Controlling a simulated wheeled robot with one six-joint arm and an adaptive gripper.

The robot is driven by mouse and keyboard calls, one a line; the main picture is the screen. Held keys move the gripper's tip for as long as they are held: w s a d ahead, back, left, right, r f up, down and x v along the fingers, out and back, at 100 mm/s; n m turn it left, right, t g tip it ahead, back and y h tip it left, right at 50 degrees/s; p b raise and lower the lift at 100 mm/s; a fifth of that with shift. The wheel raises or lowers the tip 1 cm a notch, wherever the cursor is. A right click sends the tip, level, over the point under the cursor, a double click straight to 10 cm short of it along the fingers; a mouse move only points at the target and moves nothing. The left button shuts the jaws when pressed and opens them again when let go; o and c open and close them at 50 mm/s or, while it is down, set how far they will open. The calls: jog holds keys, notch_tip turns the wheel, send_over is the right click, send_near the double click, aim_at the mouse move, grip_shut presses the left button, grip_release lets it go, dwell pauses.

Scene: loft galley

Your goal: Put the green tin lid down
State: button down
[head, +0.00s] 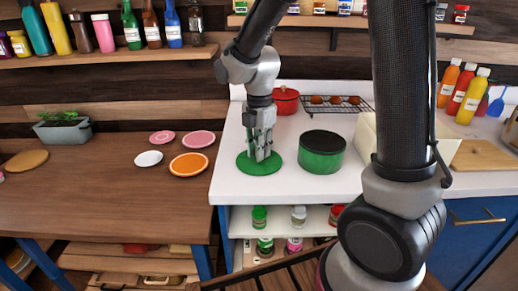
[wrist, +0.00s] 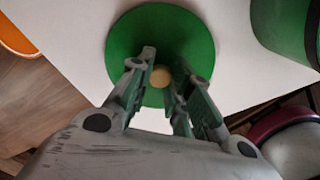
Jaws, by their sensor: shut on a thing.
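The green tin lid (head: 245,166) is a flat round disc at the white counter's left part in the head view. In the wrist view the lid (wrist: 194,40) shows a pale round knob (wrist: 161,77) at its middle. My gripper (head: 261,157) points down over the lid, and its fingers are shut on the knob; it also shows in the wrist view (wrist: 160,82). The lid looks level and at or very near the counter top; I cannot tell whether it touches. A green tin (head: 322,160) with a dark top stands just right of the lid.
The white counter (head: 300,189) has its left edge close by the lid. Plates, one an orange plate (head: 188,164), lie on the wooden table (head: 110,200) to the left. A red pot (head: 285,100) and a wire rack (head: 337,104) stand behind. Jars sit on a shelf below.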

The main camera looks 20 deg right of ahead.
jog(key=shift+f, duration=0.15)
jog(key=c, duration=1.3)
grip_release()
notch_tip(320, 180, up, 11)
jog(key=s+d+r+m+t, duration=0.1)
jog(key=s+d+m, duration=0.4)
jog(key=s+m, duration=0.1)
jog(key=s+d+r+m+t, duration=0.2)
jog(key=s+d+m, duration=0.3)
jog(key=m, duration=0.4)
jog(key=s+d+r+m+t, duration=0.1)
jog(key=s+d+m, duration=0.4)
jog(key=s+m, duration=0.3)
jog(key=shift+r, duration=0.25)
